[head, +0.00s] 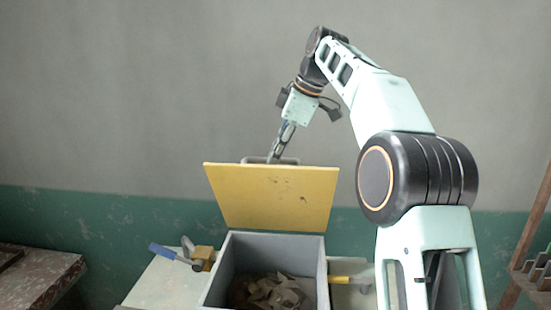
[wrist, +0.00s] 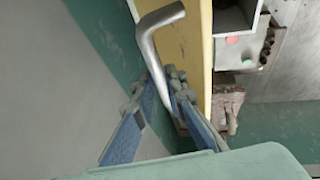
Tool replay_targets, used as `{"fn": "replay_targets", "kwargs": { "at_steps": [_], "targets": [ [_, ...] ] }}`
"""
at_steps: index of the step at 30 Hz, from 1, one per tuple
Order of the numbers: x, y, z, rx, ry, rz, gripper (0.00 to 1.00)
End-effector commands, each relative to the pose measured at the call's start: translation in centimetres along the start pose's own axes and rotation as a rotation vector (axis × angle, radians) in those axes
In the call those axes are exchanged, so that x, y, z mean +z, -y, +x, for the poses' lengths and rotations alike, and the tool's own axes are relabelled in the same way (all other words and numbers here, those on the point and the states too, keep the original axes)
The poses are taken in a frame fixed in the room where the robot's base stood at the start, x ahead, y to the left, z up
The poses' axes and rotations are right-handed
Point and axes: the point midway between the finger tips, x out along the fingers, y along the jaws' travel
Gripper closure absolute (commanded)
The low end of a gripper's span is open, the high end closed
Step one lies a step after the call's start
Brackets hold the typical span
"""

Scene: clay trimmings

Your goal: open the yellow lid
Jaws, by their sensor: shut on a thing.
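The yellow lid (head: 275,200) stands raised at the back of a grey box (head: 213,285), tilted up steeply, with its inner face toward the head camera. The box is open and clay trimmings (head: 270,292) show inside. A grey bar handle (head: 290,161) is on the lid's far side, just above its top edge. My gripper (head: 272,157) is shut on the handle behind that edge. In the wrist view the gripper's fingers (wrist: 163,92) close around the bent metal handle (wrist: 150,42), beside the yellow lid (wrist: 190,35). The exact finger contact is partly hidden.
A blue-handled tool (head: 172,254) and a yellow block (head: 203,256) lie on the bench (head: 155,285) left of the box. A yellow-handled tool (head: 342,280) is to its right. A stone-topped table (head: 45,275) is at left, a rack (head: 533,268) at right. The wall (head: 120,100) is behind.

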Motion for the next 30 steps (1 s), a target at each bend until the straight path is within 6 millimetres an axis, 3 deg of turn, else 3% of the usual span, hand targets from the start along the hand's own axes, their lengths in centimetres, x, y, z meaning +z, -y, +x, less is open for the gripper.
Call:
{"fn": "replay_targets", "kwargs": {
  "at_steps": [1, 14, 30],
  "targets": [
    [0.9, -0.4, 1.0, -0.012, 0.015, 0.009, 1.0],
    [0.8, -1.8, 1.0, -0.016, 0.015, 0.009, 1.0],
    [0.9, -2.0, 0.9, -0.016, 0.017, 0.009, 1.0]
  ]
}}
